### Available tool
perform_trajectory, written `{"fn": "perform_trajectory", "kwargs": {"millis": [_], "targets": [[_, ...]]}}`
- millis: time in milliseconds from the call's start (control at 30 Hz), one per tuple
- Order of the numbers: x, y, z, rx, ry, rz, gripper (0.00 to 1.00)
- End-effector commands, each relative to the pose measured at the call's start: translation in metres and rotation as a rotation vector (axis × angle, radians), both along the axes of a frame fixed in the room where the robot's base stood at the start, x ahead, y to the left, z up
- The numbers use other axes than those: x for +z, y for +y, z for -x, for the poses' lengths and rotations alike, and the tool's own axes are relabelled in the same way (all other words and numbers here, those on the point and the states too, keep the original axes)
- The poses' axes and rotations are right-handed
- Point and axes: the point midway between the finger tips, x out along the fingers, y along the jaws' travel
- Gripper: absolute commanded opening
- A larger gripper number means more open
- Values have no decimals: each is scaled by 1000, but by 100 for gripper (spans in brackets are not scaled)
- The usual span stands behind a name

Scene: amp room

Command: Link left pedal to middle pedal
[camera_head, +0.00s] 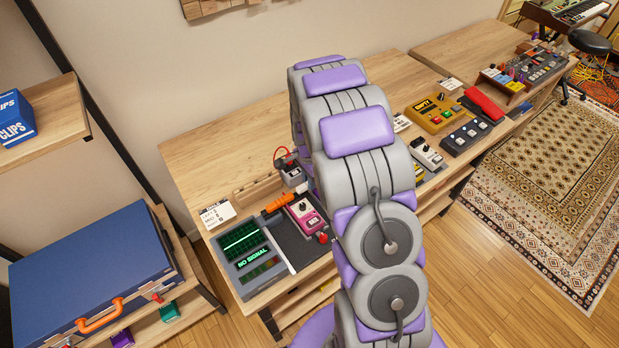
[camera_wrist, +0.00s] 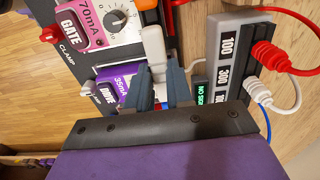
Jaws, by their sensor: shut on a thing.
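The pink pedal also shows in the head view (camera_head: 306,213), on a dark board (camera_head: 290,240). A purple pedal marked DRIVE (camera_wrist: 106,97) lies beside it, partly covered by my gripper. My gripper (camera_wrist: 163,72) is shut on a pale, plug-like piece (camera_wrist: 153,45), held between its dark fingers near the gap between both pedals. I cannot tell whether the piece is seated in either pedal. In the head view my arm hides the gripper and any other pedals on the board.
A grey power unit (camera_wrist: 228,55) with red and white plugs stands close to the right of my gripper. A meter reading NO SIGNAL (camera_head: 250,258) and an orange piece (camera_head: 278,202) lie by the board. More pedals (camera_head: 440,113) stand further right. A blue case (camera_head: 90,265) is at left.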

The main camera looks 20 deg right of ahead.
Motion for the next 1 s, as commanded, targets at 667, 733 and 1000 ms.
{"fn": "perform_trajectory", "kwargs": {"millis": [667,733,1000], "targets": [[-5,1,0,0,0,0,0],[-5,1,-1,0,-1,0,0],[-5,1,-1,0,-1,0,0]]}}
